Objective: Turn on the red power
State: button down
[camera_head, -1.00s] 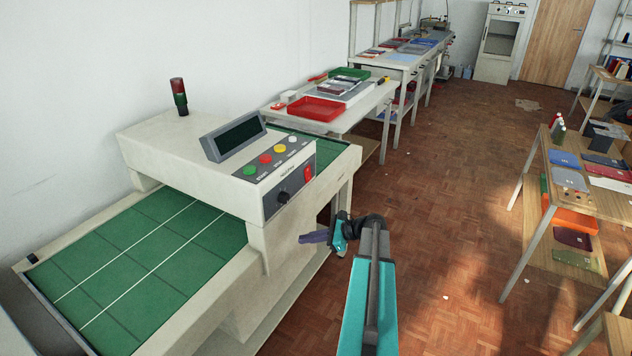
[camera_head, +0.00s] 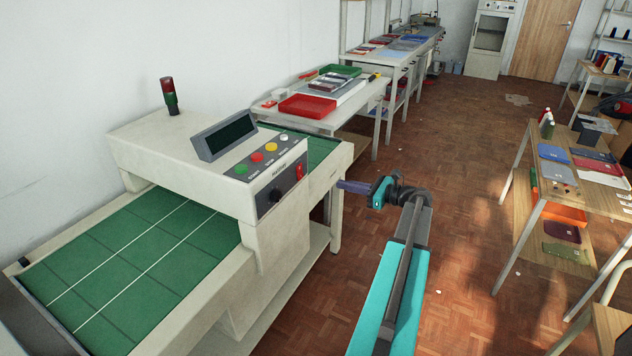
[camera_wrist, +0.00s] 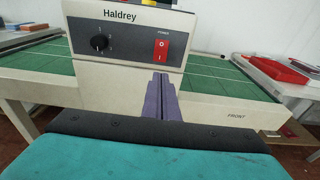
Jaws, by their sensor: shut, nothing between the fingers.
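The red power switch (camera_wrist: 161,50) is on the grey control panel of the Haldrey machine, under the word POWER, with marks on its upper and lower halves. In the head view the switch (camera_head: 299,172) is at the right end of the panel's front. My gripper (camera_wrist: 160,78) has purple fingers closed together with nothing between them. In the wrist view its tips show just below the switch. In the head view my gripper (camera_head: 342,184) is to the right of the panel, apart from it.
A black knob (camera_wrist: 100,43) is left of the switch. Green, red, yellow and white buttons (camera_head: 257,157) are on the panel's top, by a dark display (camera_head: 228,136). The machine's green belt (camera_head: 120,250) runs beneath. Open floor (camera_head: 450,200) lies to the right.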

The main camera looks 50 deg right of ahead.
jog(key=shift+w, duration=0.15)
jog(key=p, duration=0.4)
send_near(301, 178)
jog(key=x, duration=0.5)
jog(key=shift+d+r, duration=0.15)
jog(key=shift+r, duration=0.2)
jog(key=shift+w+f, duration=0.2)
jog(key=shift+w, duration=0.45)
jog(key=shift+a, duration=0.25)
jog(key=shift+w+a, duration=0.1)
jog(key=shift+w, duration=0.1)
jog(key=shift+s+d, duration=0.2)
jog(key=shift+s, duration=0.1)
jog(key=shift+s+f, duration=0.15)
jog(key=shift+s, duration=0.3)
jog(key=f+b+v, duration=0.3)
jog(key=v, duration=0.9)
jog(key=shift+s+d, duration=0.2)
jog(key=shift+s, duration=0.15)
jog(key=shift+r, duration=0.1)
